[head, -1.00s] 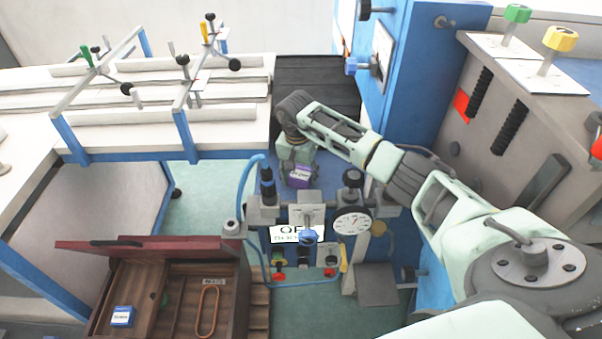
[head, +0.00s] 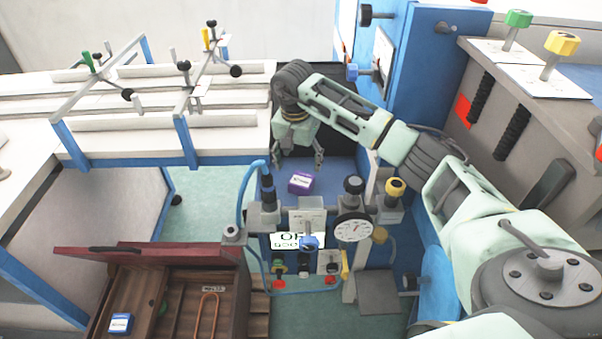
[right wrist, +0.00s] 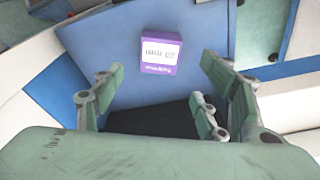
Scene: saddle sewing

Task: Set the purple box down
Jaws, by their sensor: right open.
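The purple box (head: 300,183) with a white label rests on a blue surface (head: 335,177) behind the gauge. It also shows in the right wrist view (right wrist: 161,50), lying on the blue surface beyond the fingertips. My right gripper (head: 299,160) is open and empty above and behind the box, apart from it. In the right wrist view its fingers (right wrist: 160,85) are spread wide with nothing between them. My left gripper is not in view.
A round gauge (head: 353,226) and knobs stand in front of the box. A blue upright machine (head: 425,80) is to the right. A wooden case (head: 175,255) with its lid open holds a blue box (head: 120,323). A white bench (head: 220,135) is at left.

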